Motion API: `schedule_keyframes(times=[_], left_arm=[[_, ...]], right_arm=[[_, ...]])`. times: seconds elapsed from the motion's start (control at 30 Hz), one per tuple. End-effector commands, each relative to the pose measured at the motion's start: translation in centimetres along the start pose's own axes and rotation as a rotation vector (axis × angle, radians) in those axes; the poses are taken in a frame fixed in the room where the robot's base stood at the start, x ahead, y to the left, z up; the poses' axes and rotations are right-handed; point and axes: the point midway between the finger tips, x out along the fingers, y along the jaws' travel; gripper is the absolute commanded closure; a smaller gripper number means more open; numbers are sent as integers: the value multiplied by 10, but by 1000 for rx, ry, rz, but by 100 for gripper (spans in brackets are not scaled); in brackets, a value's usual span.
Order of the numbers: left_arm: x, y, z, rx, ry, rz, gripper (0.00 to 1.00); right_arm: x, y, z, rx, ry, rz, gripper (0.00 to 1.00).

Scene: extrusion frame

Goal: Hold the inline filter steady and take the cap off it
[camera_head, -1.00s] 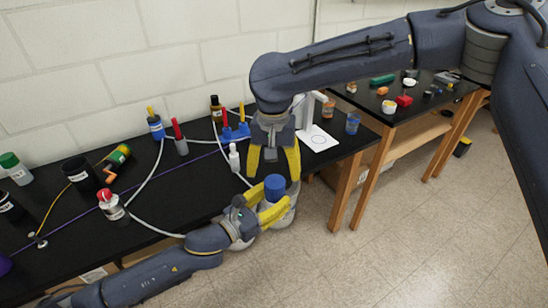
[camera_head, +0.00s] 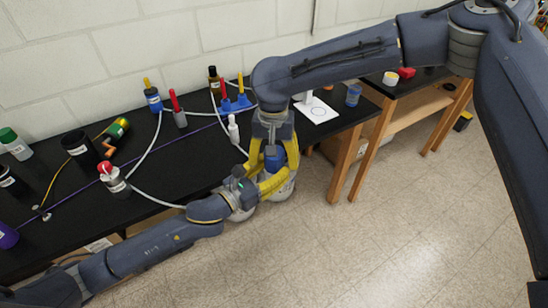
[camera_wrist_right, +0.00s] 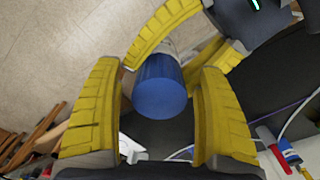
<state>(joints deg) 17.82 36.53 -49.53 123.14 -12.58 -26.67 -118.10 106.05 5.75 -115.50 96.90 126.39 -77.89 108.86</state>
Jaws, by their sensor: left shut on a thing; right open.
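The inline filter has a blue cap (camera_head: 277,160), which shows large in the right wrist view (camera_wrist_right: 160,90). A small pale part of the filter body (camera_wrist_right: 168,48) shows behind the cap; the rest is hidden by the fingers. My left gripper (camera_head: 264,184) is shut on the filter and holds it off the front edge of the black table. Its yellow fingers show at the top of the right wrist view. My right gripper (camera_wrist_right: 158,68) is above the filter, open, with one finger on each side of the cap. Narrow gaps show between cap and fingers.
The black table (camera_head: 150,212) holds a white bottle (camera_head: 233,129), a red-topped bottle (camera_head: 114,180), a blue stand (camera_head: 236,103) and a white tube. A white plate (camera_head: 318,110) stands at its right end. Clear floor (camera_head: 350,250) lies in front.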

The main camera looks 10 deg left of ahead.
Motion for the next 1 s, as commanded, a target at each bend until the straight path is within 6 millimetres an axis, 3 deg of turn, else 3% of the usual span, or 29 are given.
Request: schedule_keyframes(times=[0.07,0.57,0.77,1.0], left_arm=[[0,0,0,0,-1,0,100],[0,0,0,0,-1,0,100],[0,0,1,0,-1,0,100],[0,0,1,0,-1,0,100]], right_arm=[[0,0,0,0,0,0,30],[0,0,0,0,0,0,88],[0,0,0,-60,-1,0,90],[0,2,0,-439,-2,6,90]])
